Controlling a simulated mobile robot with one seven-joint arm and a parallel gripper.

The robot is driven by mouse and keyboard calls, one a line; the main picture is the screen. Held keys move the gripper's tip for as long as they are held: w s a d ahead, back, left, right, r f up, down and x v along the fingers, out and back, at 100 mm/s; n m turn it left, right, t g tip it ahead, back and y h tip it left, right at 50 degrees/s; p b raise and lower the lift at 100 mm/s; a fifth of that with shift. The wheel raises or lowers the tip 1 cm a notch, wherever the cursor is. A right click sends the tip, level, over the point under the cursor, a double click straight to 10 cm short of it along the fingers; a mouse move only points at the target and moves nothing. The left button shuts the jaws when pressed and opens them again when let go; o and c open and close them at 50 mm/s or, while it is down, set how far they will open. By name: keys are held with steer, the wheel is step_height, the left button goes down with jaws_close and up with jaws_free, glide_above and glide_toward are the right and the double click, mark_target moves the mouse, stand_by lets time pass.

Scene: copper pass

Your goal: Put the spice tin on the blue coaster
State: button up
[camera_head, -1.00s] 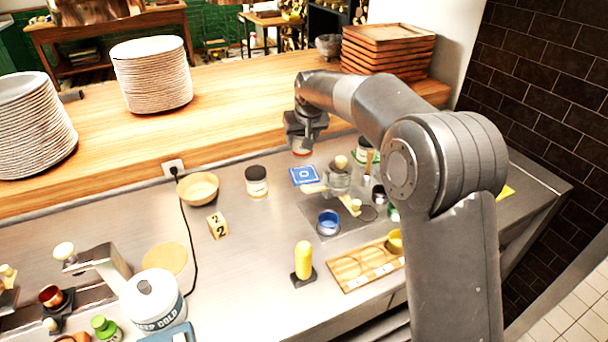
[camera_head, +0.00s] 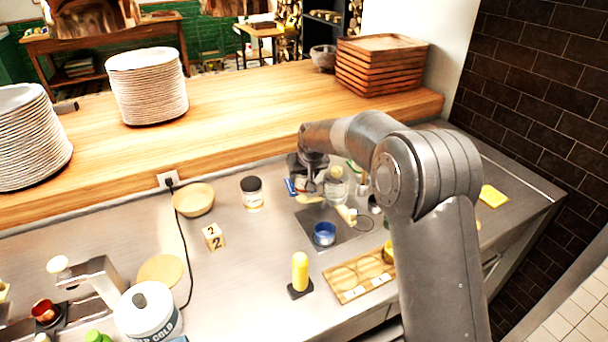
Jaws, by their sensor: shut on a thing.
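My gripper (camera_head: 311,183) is low over the back of the steel counter, in front of the wooden ledge. It is shut on the spice tin, which the fingers and hand hide almost fully from this view. The blue coaster (camera_head: 290,187) shows only as a thin blue strip at the gripper's left side; the rest is hidden behind the gripper. I cannot tell whether the tin touches the coaster.
A black-lidded jar (camera_head: 252,193) and a wooden bowl (camera_head: 194,199) stand to the left. A glass jar (camera_head: 336,187) is close on the right. A blue cup (camera_head: 324,234), yellow bottle (camera_head: 300,271) and wooden tray (camera_head: 358,275) are in front.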

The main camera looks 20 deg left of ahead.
steer(key=o, duration=1.1)
steer(key=shift+f, duration=0.1)
steer(key=v, duration=1.2)
steer(key=shift+d, duration=0.1)
